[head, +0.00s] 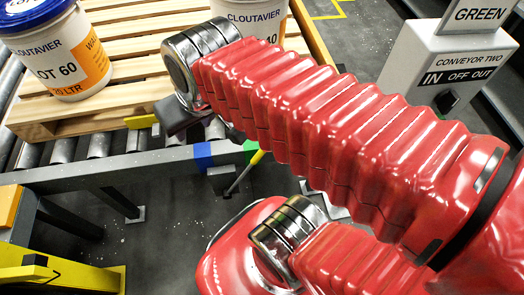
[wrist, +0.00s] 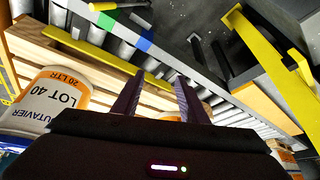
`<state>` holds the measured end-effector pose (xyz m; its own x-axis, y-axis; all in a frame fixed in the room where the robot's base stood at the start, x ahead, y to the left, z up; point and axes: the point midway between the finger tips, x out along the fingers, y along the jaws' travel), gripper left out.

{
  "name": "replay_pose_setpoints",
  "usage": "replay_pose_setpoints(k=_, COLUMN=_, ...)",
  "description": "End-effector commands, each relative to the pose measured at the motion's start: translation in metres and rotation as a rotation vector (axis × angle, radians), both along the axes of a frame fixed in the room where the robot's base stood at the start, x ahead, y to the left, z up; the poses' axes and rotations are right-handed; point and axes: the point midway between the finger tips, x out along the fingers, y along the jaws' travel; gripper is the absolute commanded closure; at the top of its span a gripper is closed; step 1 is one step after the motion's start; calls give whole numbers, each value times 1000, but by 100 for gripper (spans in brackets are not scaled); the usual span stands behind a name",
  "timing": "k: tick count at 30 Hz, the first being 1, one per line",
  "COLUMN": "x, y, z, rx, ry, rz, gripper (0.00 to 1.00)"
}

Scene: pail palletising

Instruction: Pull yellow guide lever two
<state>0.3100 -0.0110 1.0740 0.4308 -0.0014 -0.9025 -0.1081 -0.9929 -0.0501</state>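A yellow-handled lever (head: 245,172) stands at the side of the roller conveyor, beside a green patch. Its yellow handle also shows at the top left of the wrist view (wrist: 103,6). No number is legible on it. My gripper (wrist: 160,78) has two dark fingers spread apart with nothing between them, over the conveyor edge. In the head view only a dark part of the gripper shows below the arm's metal wrist; the fingers cannot be made out there. The lever is to the right of that dark part in the head view.
A wooden pallet (head: 125,50) with white pails (head: 60,50) lies on the rollers (head: 98,145). A blue patch (head: 203,155) marks the conveyor rail. A yellow guide bar (wrist: 85,46) runs beside the pallet. A yellow frame (head: 60,275) stands lower left. A conveyor two switch box (head: 440,65) stands right.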

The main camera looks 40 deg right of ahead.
Motion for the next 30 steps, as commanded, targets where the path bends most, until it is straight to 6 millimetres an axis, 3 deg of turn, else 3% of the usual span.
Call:
replay_pose_setpoints(k=15, x=41, y=-78, z=-69, rx=265, ry=193, rz=-532, gripper=61)
replay_pose_setpoints(k=23, x=47, y=-127, z=-112, rx=408, ry=272, rz=-822, gripper=61)
replay_pose_setpoints(k=30, x=42, y=-174, z=-158, rx=545, ry=336, rz=-1100, gripper=61)
